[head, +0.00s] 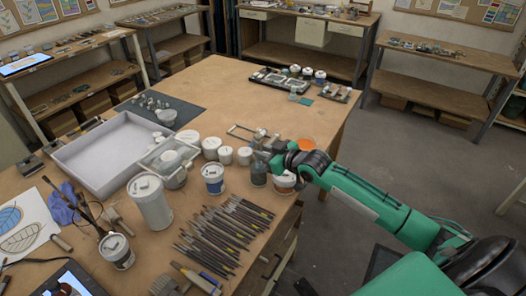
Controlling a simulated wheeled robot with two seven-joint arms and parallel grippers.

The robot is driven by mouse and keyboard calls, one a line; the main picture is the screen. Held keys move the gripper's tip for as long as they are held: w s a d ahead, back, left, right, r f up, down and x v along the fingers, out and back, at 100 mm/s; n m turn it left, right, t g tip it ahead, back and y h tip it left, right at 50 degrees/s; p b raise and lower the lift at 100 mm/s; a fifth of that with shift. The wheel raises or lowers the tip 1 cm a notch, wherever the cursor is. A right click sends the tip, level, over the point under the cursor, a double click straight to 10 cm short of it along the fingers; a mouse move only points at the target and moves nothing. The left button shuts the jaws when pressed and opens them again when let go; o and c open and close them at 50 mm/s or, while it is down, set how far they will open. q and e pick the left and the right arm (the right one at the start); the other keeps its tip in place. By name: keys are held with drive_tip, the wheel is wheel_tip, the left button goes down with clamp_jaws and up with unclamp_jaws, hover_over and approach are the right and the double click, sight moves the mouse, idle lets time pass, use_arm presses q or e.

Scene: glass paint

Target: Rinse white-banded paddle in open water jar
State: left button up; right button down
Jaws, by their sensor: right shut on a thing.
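My right gripper (264,150) reaches in from the right, near the right edge of the wooden table. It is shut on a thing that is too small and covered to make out. A dark, see-through jar (258,176), which looks like the water jar, stands just below the gripper in the picture. I cannot tell whether anything dips into it. I cannot pick out a white-banded paddle; any band is hidden or too small to see. My left gripper is not in view.
A blue-labelled jar (213,181) and a white jar with an orange-brown band (284,182) flank the dark jar. Many brushes (225,232) lie in front. The back middle of the wooden table (215,85) is clear.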

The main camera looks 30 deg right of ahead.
sight(261, 140)
drive_tip(key=shift+s+a+r+p, duration=0.1)
drive_tip(key=shift+s+r+p, duration=0.05)
drive_tip(key=shift+r+p, duration=1.1)
drive_tip(key=shift+s+a+r+p, duration=0.1)
drive_tip(key=shift+s+r+p, duration=0.05)
drive_tip(key=shift+r+p, duration=1.1)
wheel_tip(261, 140, up, 4)
drive_tip(key=p, duration=0.3)
drive_tip(key=shift+r+p, duration=0.25)
drive_tip(key=shift+p, duration=0.05)
drive_tip(key=shift+s, duration=0.1)
